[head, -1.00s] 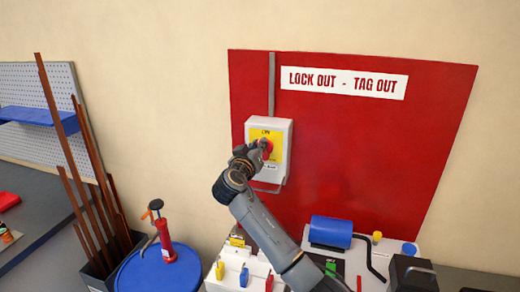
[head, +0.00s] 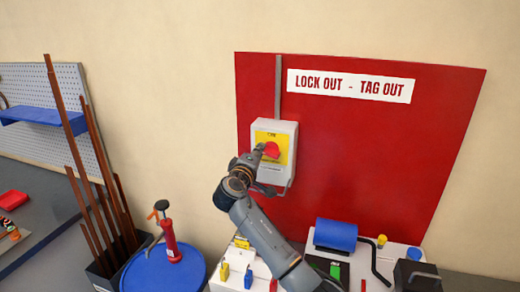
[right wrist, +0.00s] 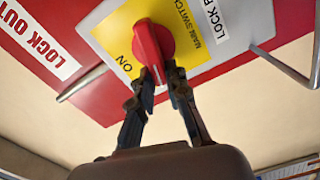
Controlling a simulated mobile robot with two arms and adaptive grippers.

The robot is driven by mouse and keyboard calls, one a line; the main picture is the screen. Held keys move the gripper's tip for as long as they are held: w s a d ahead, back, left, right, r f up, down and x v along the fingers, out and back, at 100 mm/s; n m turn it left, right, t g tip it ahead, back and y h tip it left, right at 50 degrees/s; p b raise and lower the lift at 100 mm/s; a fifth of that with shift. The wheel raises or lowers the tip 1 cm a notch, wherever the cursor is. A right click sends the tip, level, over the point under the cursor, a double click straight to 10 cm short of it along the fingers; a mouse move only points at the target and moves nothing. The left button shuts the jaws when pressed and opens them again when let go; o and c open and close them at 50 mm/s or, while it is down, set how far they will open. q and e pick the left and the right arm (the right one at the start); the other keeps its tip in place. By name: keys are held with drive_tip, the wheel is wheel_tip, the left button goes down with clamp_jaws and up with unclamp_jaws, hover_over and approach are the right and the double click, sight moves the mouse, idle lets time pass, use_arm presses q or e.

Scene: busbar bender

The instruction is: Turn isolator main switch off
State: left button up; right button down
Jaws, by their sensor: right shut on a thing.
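The isolator main switch is a light grey box (head: 290,134) on the red board, with a yellow plate (head: 289,155) and a red rotary knob (head: 271,150). My right gripper (head: 259,152) reaches the knob from its lower left. In the right wrist view, the fingertips of the right gripper (right wrist: 164,78) are shut on the handle of the red knob (right wrist: 152,45). The yellow plate (right wrist: 116,46) there reads "ON" at left of the knob and "MAIN SWITCH" at right. My left gripper is not in view.
The red board (head: 400,160) carries a "LOCK OUT - TAG OUT" sign (head: 349,86). Below stand a blue roll (head: 335,234), several coloured padlocks and a black box (head: 418,275). A blue drum (head: 190,272) with a red tool (head: 169,240) and brown bars (head: 68,110) stand left.

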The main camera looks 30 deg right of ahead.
drive_tip(key=shift+f+n+p, duration=0.3)
drive_tip(key=shift+n+p, duration=0.2)
drive_tip(key=shift+n, duration=0.9)
drive_tip(key=c, duration=1.3)
unclamp_jaws()
drive_tip(key=shift+w+f, duration=0.1)
drive_tip(key=v, duration=1.2)
drive_tip(key=shift+f, duration=0.1)
